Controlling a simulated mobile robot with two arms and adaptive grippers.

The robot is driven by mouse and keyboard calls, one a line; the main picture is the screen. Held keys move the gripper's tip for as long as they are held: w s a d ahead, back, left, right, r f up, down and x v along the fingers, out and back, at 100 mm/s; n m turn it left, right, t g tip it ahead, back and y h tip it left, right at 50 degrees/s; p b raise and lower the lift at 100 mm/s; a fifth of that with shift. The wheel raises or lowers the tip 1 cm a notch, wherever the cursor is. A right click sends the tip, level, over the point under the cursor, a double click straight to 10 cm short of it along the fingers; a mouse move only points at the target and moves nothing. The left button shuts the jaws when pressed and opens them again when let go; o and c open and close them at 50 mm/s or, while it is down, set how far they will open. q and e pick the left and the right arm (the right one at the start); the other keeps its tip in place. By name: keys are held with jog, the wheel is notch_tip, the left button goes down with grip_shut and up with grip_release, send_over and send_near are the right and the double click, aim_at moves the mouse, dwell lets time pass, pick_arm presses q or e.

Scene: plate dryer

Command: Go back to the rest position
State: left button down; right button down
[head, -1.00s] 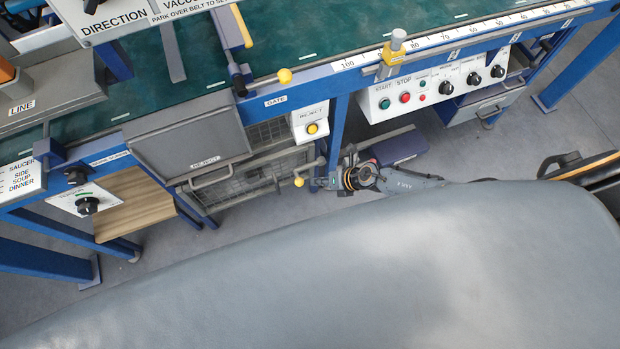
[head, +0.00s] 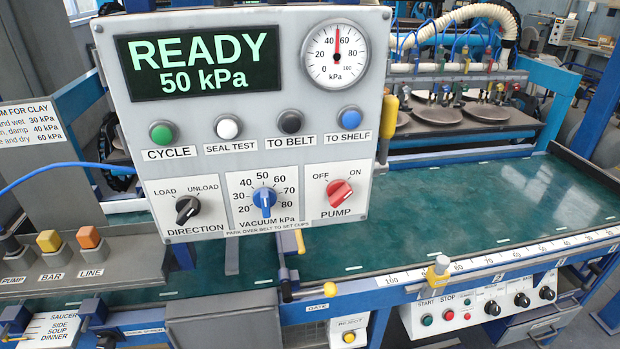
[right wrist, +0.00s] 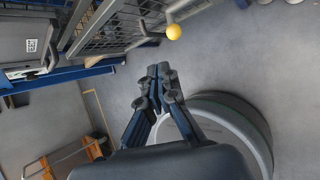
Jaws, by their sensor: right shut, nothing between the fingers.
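My right gripper (right wrist: 163,88) shows in the right wrist view with its fingers closed together and nothing between them. It hangs over the grey floor, apart from the yellow ball knob (right wrist: 173,32) and the wire cage (right wrist: 120,25). In the head view neither gripper shows. My left gripper is in no view. The control panel (head: 335,110) fills the upper left of the head view. Its display reads READY 50 kPa, and the gauge needle stands near 50. The red pump knob (head: 341,193) and blue vacuum knob (head: 264,199) sit on its lower part.
The green belt (head: 400,225) runs behind a blue frame with a numbered scale. Plates (head: 490,115) stand under a hose rack at the back. A START/STOP box (head: 435,318) hangs at front right. In the right wrist view, an orange-loaded cart (right wrist: 75,155) stands lower left.

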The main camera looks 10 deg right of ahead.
jog(key=s+d+f+m+h, duration=0.3)
jog(key=s+f+m, duration=0.3)
jog(key=m, duration=0.5)
jog(key=s+d+f+m+h, duration=0.2)
jog(key=s+d+f+m, duration=0.3)
jog(key=m, duration=0.5)
jog(key=s+a+f+m+g, duration=0.1)
jog(key=s+f+m, duration=0.1)
jog(key=s, duration=0.5)
jog(key=s+a+f+m+g, duration=0.1)
jog(key=s+f+m+g, duration=0.1)
jog(key=s+m, duration=0.3)
jog(key=s+a+f+m+g+h, duration=0.1)
jog(key=s+m, duration=0.3)
jog(key=s, duration=0.5)
jog(key=shift+s+f+g, duration=0.25)
jog(key=shift+f+g, duration=0.15)
jog(key=shift+f, duration=0.4)
